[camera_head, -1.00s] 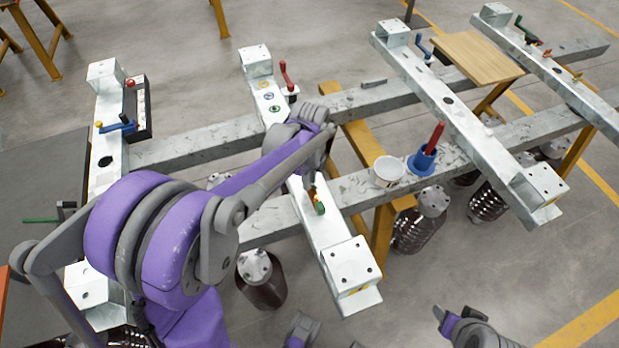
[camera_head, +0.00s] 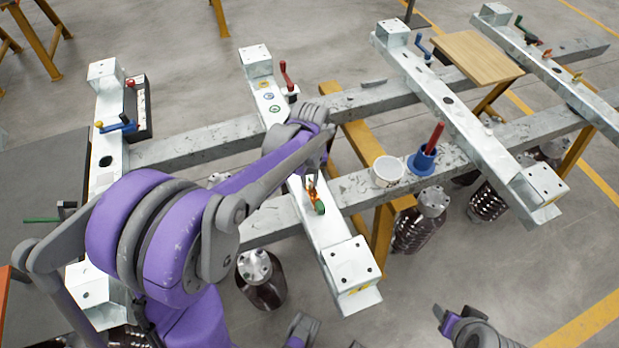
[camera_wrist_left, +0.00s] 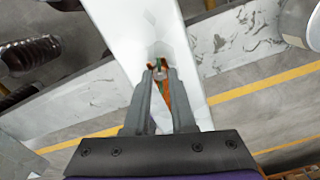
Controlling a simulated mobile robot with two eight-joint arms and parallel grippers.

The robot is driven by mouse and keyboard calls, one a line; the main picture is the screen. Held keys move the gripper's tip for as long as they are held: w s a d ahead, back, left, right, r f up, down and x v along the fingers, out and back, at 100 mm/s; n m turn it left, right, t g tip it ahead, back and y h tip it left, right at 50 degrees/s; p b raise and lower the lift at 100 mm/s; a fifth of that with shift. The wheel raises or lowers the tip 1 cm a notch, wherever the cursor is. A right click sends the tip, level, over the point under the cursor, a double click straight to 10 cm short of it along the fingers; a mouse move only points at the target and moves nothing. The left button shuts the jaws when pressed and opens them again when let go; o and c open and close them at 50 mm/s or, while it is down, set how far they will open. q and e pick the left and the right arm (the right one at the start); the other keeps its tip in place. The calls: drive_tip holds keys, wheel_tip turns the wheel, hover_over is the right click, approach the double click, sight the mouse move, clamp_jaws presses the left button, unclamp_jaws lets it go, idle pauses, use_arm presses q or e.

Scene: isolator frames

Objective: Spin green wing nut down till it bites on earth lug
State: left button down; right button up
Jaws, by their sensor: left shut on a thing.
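My left gripper (camera_head: 312,184) reaches down to the near part of the middle pale metal beam (camera_head: 327,228). In the left wrist view its two fingers (camera_wrist_left: 161,74) are closed around a small piece with a bit of green showing, which I take for the green wing nut (camera_wrist_left: 158,63). An orange-copper strip, apparently the earth lug (camera_wrist_left: 166,92), lies beneath and between the fingers. In the head view a green piece (camera_head: 320,208) shows at the strip's near end. The fingers hide most of the nut; whether it touches the lug cannot be told.
A white tub (camera_head: 387,171) and a blue holder with a red handle (camera_head: 422,162) stand on the cross rail to the right. A red crank (camera_head: 287,75) is farther back on the middle beam. Dark ribbed cylinders (camera_head: 262,279) hang below. The beam's near end is clear.

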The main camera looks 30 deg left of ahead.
sight(309, 182)
use_arm(q)
drive_tip(key=shift+m, duration=1.1)
drive_tip(key=c, duration=0.7)
unclamp_jaws()
wheel_tip(309, 182, up, 11)
drive_tip(key=shift+f+p, duration=0.1)
drive_tip(key=shift+p, duration=0.55)
